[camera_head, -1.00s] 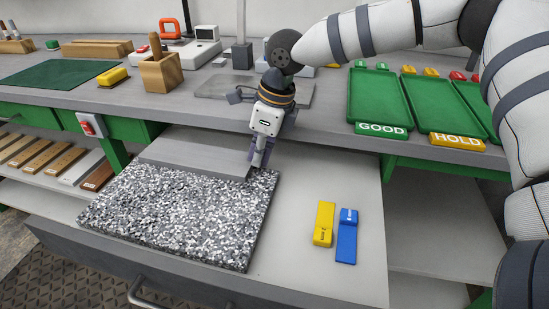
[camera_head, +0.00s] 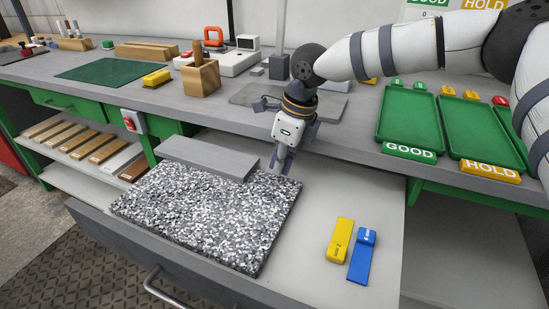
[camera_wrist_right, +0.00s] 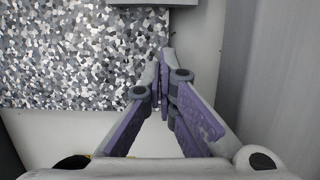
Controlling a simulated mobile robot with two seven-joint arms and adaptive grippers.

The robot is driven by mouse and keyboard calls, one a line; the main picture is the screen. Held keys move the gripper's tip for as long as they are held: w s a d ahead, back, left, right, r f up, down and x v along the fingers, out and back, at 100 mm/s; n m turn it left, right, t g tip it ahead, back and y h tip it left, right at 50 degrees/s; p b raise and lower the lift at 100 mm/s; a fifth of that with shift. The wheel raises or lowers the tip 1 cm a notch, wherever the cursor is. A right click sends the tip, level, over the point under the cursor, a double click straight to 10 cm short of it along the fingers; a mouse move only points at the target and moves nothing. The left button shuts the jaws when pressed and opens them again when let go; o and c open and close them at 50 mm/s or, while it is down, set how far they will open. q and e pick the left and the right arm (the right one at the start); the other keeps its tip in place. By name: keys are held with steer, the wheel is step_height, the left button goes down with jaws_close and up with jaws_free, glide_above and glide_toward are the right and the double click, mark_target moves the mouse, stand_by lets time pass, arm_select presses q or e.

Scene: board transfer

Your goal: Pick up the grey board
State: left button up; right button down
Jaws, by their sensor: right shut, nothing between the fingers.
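A plain grey board (camera_head: 205,155) lies in the open drawer, along the back edge of a thicker black-and-white speckled slab (camera_head: 210,215). The speckled slab also shows at the left in the right wrist view (camera_wrist_right: 75,60). What looks like an edge of the plain board (camera_wrist_right: 150,3) shows at the top of that view. My right gripper (camera_head: 279,168) points down by the board's right end, near the slab's back right corner. Its fingers (camera_wrist_right: 160,78) are shut with nothing between them. I cannot tell whether the tips touch anything. My left gripper is not in view.
A yellow block (camera_head: 341,240) and a blue block (camera_head: 362,255) lie in the drawer right of the slab. The drawer floor around them is bare. The worktop above holds green GOOD (camera_head: 407,120) and HOLD (camera_head: 483,133) trays and a wooden holder (camera_head: 201,78).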

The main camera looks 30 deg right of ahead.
mark_target(275, 187)
steer(key=v, duration=0.4)
steer(key=shift+d+r, duration=0.15)
steer(key=shift+d, duration=0.1)
steer(key=s+a+r+m+p, duration=0.1)
steer(key=s+r, duration=0.2)
steer(key=r, duration=0.3)
steer(key=x, duration=0.7)
steer(key=b+x, duration=0.1)
steer(key=x, duration=0.3)
steer(key=shift+s+f, duration=0.35)
steer(key=shift+f, duration=0.1)
steer(key=w+a, duration=0.2)
steer(key=w, duration=0.1)
steer(key=shift+r, duration=0.2)
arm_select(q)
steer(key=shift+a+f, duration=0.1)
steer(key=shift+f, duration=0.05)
arm_select(e)
steer(key=shift+w+a+r, duration=0.15)
steer(key=shift+w, duration=0.05)
